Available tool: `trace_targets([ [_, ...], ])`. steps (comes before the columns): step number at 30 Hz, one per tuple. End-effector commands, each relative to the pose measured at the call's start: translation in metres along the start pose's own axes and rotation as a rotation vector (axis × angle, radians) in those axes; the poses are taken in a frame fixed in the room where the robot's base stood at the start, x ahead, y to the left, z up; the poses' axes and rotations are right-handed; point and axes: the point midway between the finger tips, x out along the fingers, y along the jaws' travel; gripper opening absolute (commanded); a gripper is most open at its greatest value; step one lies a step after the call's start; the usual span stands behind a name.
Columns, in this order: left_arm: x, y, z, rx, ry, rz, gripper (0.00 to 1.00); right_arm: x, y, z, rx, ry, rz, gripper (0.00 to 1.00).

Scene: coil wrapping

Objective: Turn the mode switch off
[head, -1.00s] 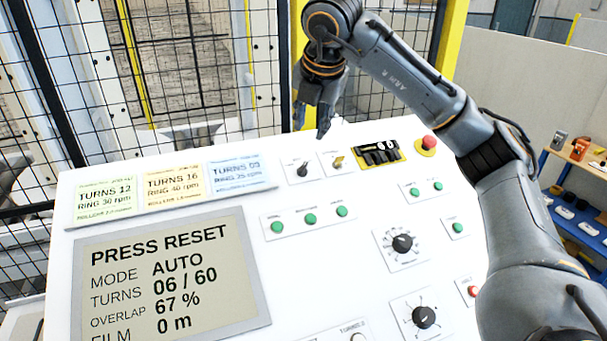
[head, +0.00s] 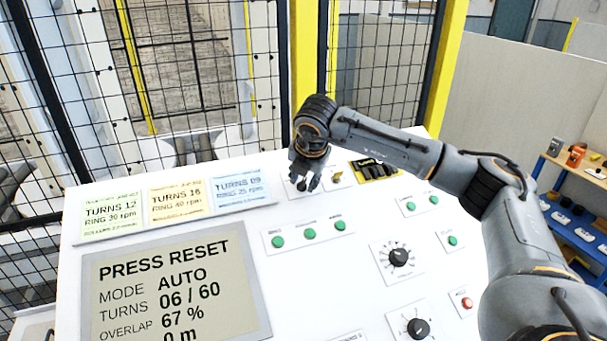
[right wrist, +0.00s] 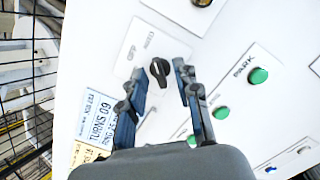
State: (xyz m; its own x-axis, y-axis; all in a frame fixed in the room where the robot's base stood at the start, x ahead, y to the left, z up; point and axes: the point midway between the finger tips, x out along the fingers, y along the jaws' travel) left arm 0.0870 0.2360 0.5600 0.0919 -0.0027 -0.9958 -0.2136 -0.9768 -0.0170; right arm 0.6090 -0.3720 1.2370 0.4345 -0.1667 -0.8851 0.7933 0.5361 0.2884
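In the head view the knob is largely covered by my right gripper (head: 303,183), which points down over the plate. I cannot tell whether the fingers touch the knob. My left gripper is out of view.
Coloured cards (head: 240,189) are on the left. A wire fence (head: 370,70) stands behind the panel.

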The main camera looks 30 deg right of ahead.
Motion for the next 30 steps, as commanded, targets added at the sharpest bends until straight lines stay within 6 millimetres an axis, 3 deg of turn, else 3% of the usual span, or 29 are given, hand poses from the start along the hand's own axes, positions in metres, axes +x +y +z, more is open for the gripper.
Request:
trace_targets([
  [9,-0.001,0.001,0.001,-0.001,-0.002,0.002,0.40,0.003,0.000,0.000,0.000,-0.001,0.001,0.32],
  [14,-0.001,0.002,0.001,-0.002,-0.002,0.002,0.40,0.003,0.000,0.000,0.000,-0.001,0.001,0.01],
  [15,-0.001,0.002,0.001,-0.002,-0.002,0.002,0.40,0.003,0.000,0.000,0.000,-0.001,0.001,0.00],
  [23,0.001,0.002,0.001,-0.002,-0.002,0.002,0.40,0.004,0.000,0.000,-0.006,0.000,0.001,0.00],
  [30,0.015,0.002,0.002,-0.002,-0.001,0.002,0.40,0.006,-0.001,-0.002,-0.077,0.000,0.008,0.00],
])
